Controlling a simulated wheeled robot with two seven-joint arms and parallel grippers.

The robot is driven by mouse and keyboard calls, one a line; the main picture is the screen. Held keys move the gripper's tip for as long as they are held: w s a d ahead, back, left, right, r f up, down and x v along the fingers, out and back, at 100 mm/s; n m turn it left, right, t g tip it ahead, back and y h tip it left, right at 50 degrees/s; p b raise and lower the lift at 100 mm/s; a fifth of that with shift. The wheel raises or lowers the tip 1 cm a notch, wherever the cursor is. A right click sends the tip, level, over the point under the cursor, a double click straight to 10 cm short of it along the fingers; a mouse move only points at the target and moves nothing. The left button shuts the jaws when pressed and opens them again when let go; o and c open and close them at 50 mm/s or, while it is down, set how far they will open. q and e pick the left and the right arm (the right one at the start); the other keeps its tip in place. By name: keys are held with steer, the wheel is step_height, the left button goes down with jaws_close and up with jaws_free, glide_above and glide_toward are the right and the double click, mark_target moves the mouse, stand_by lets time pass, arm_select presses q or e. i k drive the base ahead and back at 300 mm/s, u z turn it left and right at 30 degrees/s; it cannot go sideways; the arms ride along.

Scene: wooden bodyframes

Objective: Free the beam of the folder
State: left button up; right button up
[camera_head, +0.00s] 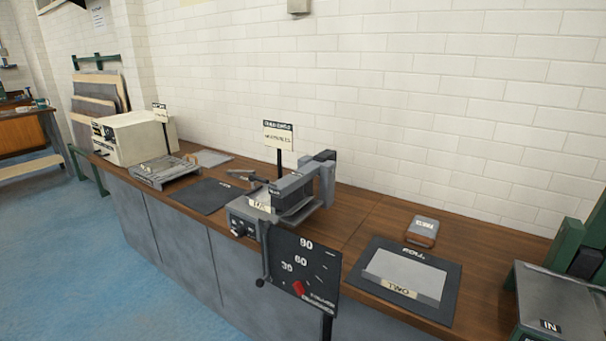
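The folder (243,214) is a grey bench machine on the wooden counter, near the middle of the view. A grey bar that looks like its beam (296,186) lies across its top, with a dark upright block at the right end. I cannot tell what holds the beam. A dark lever with a round knob (261,282) hangs beside the plate's left edge. Neither of my grippers shows.
On the counter (358,215), a dark mat (207,196) lies left of the folder. Right of it are a mat marked "TWO" (440,306) and a small grey box (423,231). A grey-topped unit marked "IN" (565,303) stands at far right. Blue floor (70,250) is clear at left.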

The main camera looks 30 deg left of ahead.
mark_target(288, 191)
steer(key=u, duration=1)
